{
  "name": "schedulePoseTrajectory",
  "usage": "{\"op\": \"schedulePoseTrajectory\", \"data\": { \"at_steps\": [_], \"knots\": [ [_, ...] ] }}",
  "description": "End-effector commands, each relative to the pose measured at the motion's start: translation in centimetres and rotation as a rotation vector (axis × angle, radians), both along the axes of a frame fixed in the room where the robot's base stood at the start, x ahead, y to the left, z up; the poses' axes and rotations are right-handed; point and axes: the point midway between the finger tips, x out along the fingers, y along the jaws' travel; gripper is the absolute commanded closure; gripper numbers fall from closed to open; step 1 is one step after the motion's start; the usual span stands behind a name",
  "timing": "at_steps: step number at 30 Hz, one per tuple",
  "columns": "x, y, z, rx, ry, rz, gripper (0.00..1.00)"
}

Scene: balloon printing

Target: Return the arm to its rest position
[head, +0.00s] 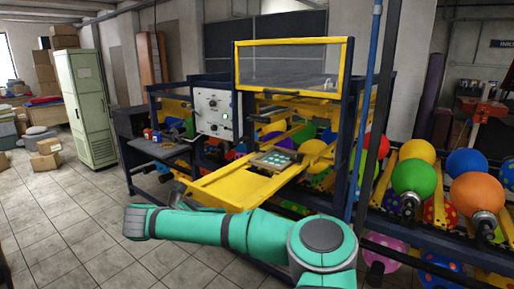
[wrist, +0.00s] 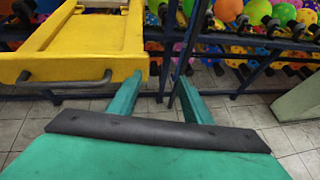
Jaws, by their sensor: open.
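My arm (head: 240,229) is green with dark bands and stretches leftward across the lower middle of the head view, in front of the printing machine. My gripper (wrist: 158,92) shows in the wrist view with its two green fingers apart and nothing between them. I cannot clearly make out the fingers in the head view. The machine's yellow tray (wrist: 85,42) lies just beyond and left of the fingers in the wrist view, with a dark handle (wrist: 62,82) on its front edge. The tray also shows in the head view (head: 235,186).
The machine's yellow-framed window (head: 290,65) and control box (head: 213,112) stand behind the tray. Racks of balloons, including a green balloon (head: 413,178), fill the right. A blue post (head: 365,110) rises beside the machine. Tiled floor (head: 60,220) is open at left.

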Motion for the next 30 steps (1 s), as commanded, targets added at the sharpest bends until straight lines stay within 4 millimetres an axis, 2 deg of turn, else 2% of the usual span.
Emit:
{"op": "schedulePoseTrajectory", "data": {
  "at_steps": [11, 14, 18, 21, 25, 30],
  "knots": [
    [-1.2, 6.6, -7.0, 0.216, 0.051, 0.124, 0.55],
    [-2.1, 9.4, -9.6, 0.315, 0.073, 0.168, 0.55],
    [-4.2, 14.8, -13.7, 0.505, 0.114, 0.236, 0.55],
    [-6.0, 18.6, -15.9, 0.655, 0.140, 0.272, 0.55],
    [-8.6, 23.1, -18.1, 0.851, 0.169, 0.302, 0.55],
    [-11.9, 28.2, -19.6, 1.110, 0.201, 0.313, 0.55]
  ]
}}
